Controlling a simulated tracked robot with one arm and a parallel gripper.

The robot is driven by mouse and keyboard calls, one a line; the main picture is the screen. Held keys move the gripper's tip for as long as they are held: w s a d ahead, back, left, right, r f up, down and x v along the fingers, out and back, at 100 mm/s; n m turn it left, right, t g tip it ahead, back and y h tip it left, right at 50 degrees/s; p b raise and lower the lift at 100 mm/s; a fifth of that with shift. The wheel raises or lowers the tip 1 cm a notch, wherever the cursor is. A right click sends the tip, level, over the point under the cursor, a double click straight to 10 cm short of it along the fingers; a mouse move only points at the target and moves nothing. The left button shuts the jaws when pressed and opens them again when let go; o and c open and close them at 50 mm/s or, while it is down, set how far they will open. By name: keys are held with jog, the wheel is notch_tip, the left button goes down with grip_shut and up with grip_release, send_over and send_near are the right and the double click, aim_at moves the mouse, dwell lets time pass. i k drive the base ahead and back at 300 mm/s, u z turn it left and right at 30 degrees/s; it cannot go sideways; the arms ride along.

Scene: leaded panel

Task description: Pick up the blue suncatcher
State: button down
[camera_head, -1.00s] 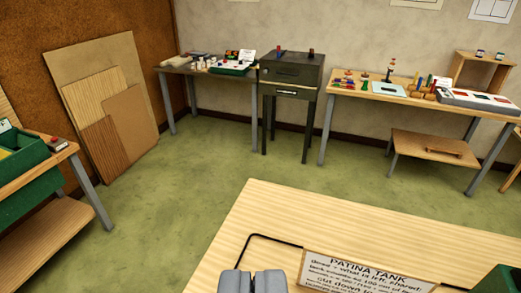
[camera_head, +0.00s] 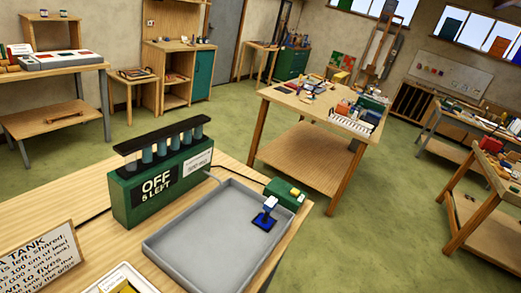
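A small dark blue square piece with a pale grip on top (camera_head: 264,220) stands in the right part of a shallow grey tray (camera_head: 213,282) on the near wooden bench. I cannot tell whether it is the blue suncatcher. My gripper is not in view now.
A green box reading "OFF 5 LEFT" (camera_head: 157,186) with several cylinders stands behind the tray. A small green box (camera_head: 285,194) sits at the tray's far right corner. A cluttered central table (camera_head: 294,97) stands beyond. Green floor (camera_head: 365,220) is open to the right.

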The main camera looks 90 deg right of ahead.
aim_at(263, 220)
jog(key=z, duration=0.2)
jog(key=k, duration=0.15)
jog(key=z, duration=2.15)
jog(key=k, duration=0.45)
jog(key=u, duration=0.15)
